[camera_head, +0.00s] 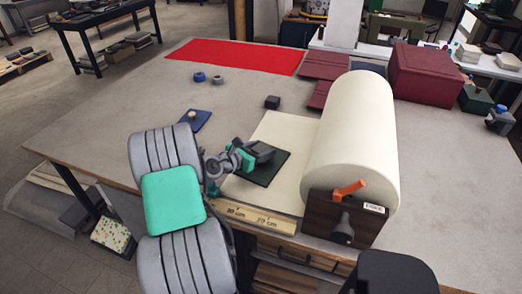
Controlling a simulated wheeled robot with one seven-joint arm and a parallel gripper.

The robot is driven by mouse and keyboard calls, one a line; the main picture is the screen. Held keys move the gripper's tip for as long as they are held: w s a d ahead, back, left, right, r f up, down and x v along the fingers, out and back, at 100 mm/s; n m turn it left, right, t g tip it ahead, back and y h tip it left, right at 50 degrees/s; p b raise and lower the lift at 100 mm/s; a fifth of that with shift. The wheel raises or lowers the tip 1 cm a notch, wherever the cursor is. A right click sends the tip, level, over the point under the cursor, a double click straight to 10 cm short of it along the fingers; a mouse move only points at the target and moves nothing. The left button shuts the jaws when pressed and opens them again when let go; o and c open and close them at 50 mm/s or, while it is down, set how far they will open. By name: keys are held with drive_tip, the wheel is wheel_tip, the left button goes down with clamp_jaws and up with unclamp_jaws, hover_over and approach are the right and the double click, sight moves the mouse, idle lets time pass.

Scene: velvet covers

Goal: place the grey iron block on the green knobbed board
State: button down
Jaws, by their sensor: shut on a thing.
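The green knobbed board (264,175) lies flat on the cream sheet, a dark green panel; its knob is not visible. My gripper (259,151) is over the board's upper left part, reaching in from the left. It is shut on what appears to be the grey iron block (264,149), a dark grey shape at the fingertips. The fingers and the block are hard to tell apart. I cannot tell whether the block touches the board.
A dark cube (272,102) stands behind the board. A large cream roll (350,130) rises close on the right. A blue knobbed board (200,124), blue rings (199,77), red cloth (235,56) and maroon boxes (425,72) lie farther off. A wooden ruler (255,219) lies in front.

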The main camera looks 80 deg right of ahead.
drive_tip(key=c, duration=0.5)
unclamp_jaws()
drive_tip(key=b+v, duration=0.1)
drive_tip(key=v, duration=1.1)
drive_tip(key=shift+a, duration=0.1)
